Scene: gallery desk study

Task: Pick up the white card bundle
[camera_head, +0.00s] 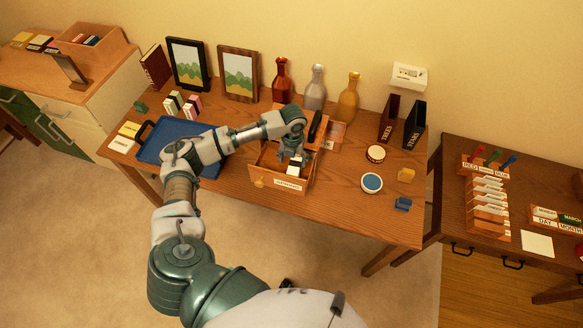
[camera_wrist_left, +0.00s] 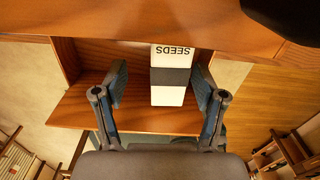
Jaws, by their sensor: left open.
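The white card bundle (camera_wrist_left: 168,96) lies in a wooden drawer (camera_wrist_left: 115,114), with a dark band around its middle and the word SEEDS on it. In the head view the drawer (camera_head: 263,181) is on the desk, below my left gripper (camera_head: 292,156), whose fingers point down into it. In the left wrist view the open left gripper (camera_wrist_left: 160,87) has one finger on each side of the bundle, with a gap visible on the left; on the right the finger is close, and contact cannot be told. My right gripper is not in view.
A blue tray (camera_head: 150,152) lies left of the drawer. Three bottles (camera_head: 314,88) and two framed pictures (camera_head: 238,75) stand behind. Black holders (camera_head: 414,124), a round blue-topped tin (camera_head: 371,183) and small blocks are to the right.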

